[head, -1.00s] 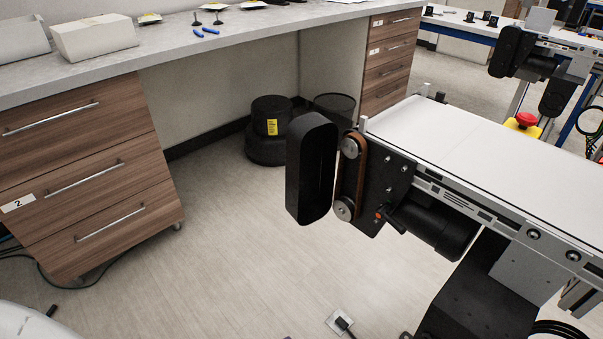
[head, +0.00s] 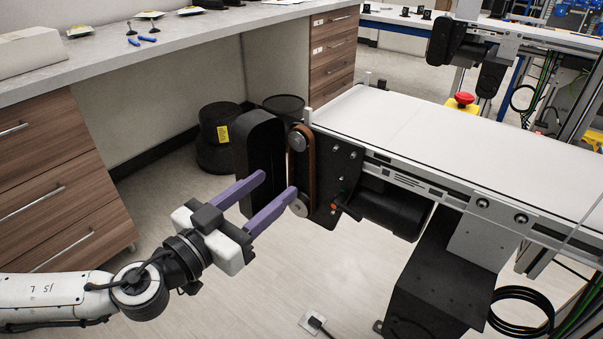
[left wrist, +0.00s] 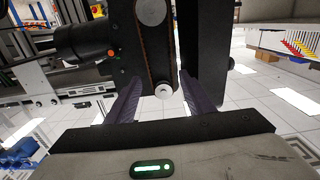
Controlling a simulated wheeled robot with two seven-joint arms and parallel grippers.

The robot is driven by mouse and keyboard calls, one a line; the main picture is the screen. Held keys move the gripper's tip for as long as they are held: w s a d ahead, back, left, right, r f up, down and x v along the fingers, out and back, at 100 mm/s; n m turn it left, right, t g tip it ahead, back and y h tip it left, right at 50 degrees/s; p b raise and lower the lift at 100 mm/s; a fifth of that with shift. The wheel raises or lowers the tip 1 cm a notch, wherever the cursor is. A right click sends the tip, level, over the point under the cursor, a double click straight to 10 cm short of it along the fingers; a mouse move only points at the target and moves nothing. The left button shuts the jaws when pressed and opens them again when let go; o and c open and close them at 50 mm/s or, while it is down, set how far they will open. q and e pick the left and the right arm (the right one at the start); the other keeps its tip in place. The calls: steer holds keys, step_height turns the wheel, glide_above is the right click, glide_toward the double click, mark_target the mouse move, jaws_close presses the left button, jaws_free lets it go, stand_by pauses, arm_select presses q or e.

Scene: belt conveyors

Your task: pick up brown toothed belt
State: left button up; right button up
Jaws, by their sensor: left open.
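The brown toothed belt (head: 309,166) runs around two metal pulleys on the end plate of the near conveyor. It stands upright as a narrow loop, and it also shows in the left wrist view (left wrist: 148,62). A black oval cover (head: 262,165) stands beside it on the left. My left gripper (head: 278,182) is open, with two purple fingers pointing at the belt's lower end. In the left wrist view the fingers (left wrist: 160,95) lie either side of the lower pulley (left wrist: 163,91). I cannot tell whether a finger touches the belt. My right gripper is not in view.
The conveyor's white bed (head: 430,130) extends to the right, with a black motor (head: 395,212) under it beside the belt. A workbench with wooden drawers (head: 50,190) stands at the left. A black bin (head: 215,140) is on the floor behind. The floor in front is mostly clear.

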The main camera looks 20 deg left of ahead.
mark_target(305, 161)
arm_select(q)
steer(key=p+x, duration=0.2)
steer(key=x, duration=0.4)
steer(key=shift+w+r, duration=0.15)
steer(key=shift+w, duration=0.15)
steer(key=shift+w+d, duration=0.15)
steer(key=shift+w, duration=0.2)
steer(key=c, duration=0.7)
